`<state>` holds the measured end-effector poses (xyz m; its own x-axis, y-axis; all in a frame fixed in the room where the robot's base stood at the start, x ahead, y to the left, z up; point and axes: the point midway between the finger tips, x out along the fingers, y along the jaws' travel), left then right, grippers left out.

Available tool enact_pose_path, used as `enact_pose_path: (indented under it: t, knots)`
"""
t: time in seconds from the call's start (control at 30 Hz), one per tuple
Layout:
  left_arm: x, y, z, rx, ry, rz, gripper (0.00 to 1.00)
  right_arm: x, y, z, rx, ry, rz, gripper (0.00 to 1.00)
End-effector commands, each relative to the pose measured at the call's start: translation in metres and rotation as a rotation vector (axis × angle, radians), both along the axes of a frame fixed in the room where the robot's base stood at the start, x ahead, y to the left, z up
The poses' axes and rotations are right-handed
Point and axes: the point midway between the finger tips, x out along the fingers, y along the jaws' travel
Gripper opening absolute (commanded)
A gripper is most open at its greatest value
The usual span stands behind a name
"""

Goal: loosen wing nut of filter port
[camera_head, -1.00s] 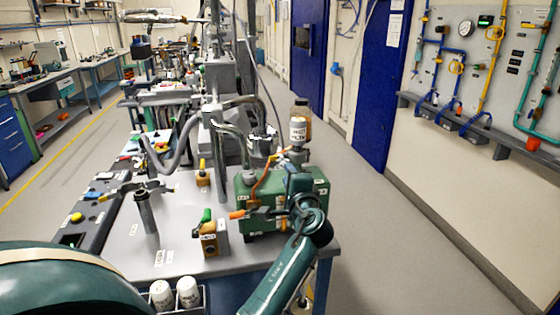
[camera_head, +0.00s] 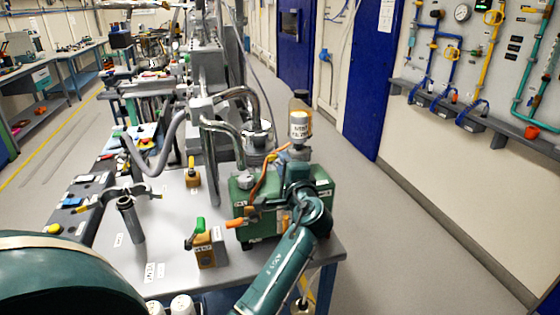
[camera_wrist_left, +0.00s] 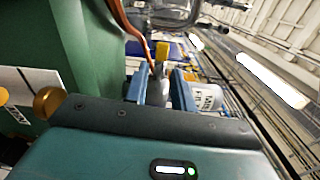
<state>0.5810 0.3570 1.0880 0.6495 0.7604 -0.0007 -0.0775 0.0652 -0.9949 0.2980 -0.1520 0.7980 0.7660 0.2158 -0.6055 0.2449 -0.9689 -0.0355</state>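The green pump (camera_head: 240,195) stands at the right end of the bench. My left gripper (camera_head: 295,170) is at the pump's top, just below the bottle. In the left wrist view, the blue fingers (camera_wrist_left: 160,91) are apart, with a grey metal piece between or just behind them. I cannot tell whether they touch it. The filter port and its wing nut are not clearly visible; my wrist covers that area in the head view. My right gripper is not in view.
Bent metal hoses (camera_head: 222,128) rise left of the filter. A yellow block with a green handle (camera_head: 204,248) and a grey post (camera_head: 130,220) stand on the bench. An orange tube (camera_head: 262,175) runs over the pump. The floor to the right is clear.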

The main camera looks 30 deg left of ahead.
Motion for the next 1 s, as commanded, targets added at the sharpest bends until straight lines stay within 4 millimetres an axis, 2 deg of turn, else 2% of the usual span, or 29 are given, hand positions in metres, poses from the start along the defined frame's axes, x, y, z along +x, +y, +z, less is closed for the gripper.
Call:
enact_pose_path:
  t: [0.5,0.8,1.0]
  knots:
    - [-0.001,-0.0023,-0.0003,0.0,0.001,0.001,0.25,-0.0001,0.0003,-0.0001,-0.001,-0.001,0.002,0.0]
    - [-0.0009,-0.0021,-0.0004,0.0,0.001,0.002,0.01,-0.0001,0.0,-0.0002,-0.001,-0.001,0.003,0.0]
    - [-0.0009,-0.002,-0.0005,-0.001,0.001,0.002,0.0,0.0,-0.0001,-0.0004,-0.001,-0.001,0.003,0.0]
